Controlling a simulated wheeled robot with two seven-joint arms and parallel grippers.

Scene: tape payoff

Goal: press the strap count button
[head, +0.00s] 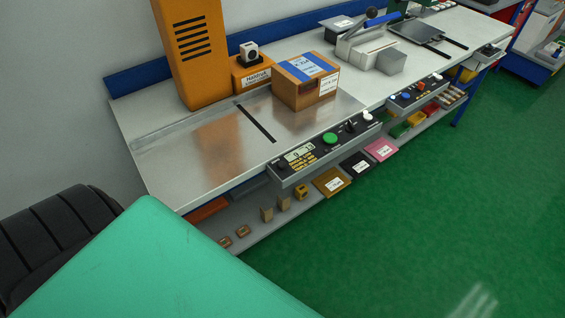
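A grey control panel (321,154) runs along the front edge of the bench. It carries a small display (299,152), yellow labels (304,163), a large green button (330,138), a black switch (350,126) and a pale round button (367,115). A dark round knob (284,163) sits at its left end. The lettering is too small to read, so I cannot tell which control is the strap count button. Neither of my grippers shows in the head view.
A second panel (418,92) with several buttons lies further right. Small boxes sit on a shelf below. Green floor (420,220) in front is clear.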

